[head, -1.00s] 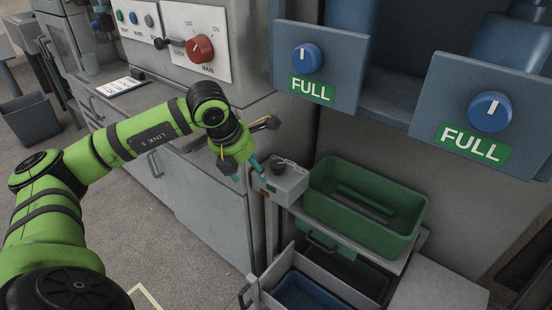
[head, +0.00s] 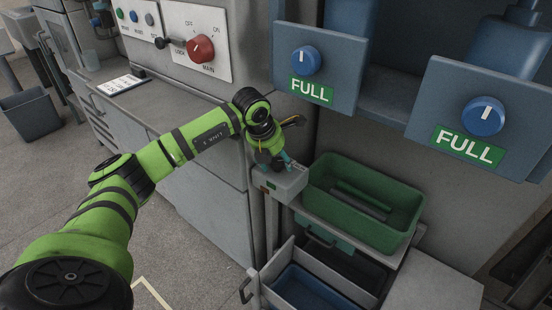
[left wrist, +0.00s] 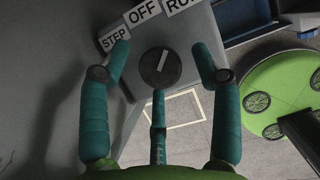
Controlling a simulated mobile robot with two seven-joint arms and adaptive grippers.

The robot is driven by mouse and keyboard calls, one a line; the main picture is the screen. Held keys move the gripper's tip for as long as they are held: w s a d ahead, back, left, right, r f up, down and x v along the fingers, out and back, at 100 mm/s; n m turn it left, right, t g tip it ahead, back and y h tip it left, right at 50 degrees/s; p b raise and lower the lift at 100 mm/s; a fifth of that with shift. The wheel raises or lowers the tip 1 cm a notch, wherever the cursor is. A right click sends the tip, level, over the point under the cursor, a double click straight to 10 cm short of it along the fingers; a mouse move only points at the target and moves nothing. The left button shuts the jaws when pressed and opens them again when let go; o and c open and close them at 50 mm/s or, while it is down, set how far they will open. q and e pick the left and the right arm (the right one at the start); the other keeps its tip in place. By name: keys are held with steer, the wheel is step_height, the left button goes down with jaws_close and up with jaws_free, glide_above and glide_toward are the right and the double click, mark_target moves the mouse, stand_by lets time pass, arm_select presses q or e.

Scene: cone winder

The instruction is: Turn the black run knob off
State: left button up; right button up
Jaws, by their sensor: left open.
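The black run knob (left wrist: 160,67) is round, with a pale pointer line, on the top face of a grey control box (head: 282,183). In the left wrist view, labels STEP, OFF and RUN stand along the far edge, and the line points up and slightly right, toward RUN. My left gripper (left wrist: 160,52) is open, its teal fingers spread on both sides of the knob and the third finger on the near side. Contact with the knob cannot be told. In the head view, my left gripper (head: 283,162) hides the knob. My right gripper is not in view.
A green bin (head: 405,240) stands right beside the control box. An open drawer with a blue tray (head: 305,290) lies below. Panels with blue FULL knobs (head: 306,61) hang above on the right. A red main switch (head: 200,48) is on the back panel.

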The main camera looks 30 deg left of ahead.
arm_select(q)
steer(key=c, duration=1.2)
steer(key=shift+o, duration=0.2)
steer(key=shift+n, duration=0.3)
steer(key=n+y, duration=0.1)
steer(key=n, duration=0.3)
steer(key=shift+d+r+y, duration=0.1)
steer(key=shift+d+y, duration=0.05)
steer(key=shift+y, duration=0.25)
steer(key=shift+w+r+n+g+y, duration=0.1)
steer(key=shift+n+g+y, duration=0.2)
steer(key=shift+n, duration=0.75)
steer(key=shift+w+n+g+y, duration=0.15)
steer(key=shift+n+y, duration=0.25)
steer(key=shift+n, duration=0.65)
steer(key=shift+s, duration=0.1)
steer(key=o, duration=1.2)
steer(key=shift+c, duration=0.2)
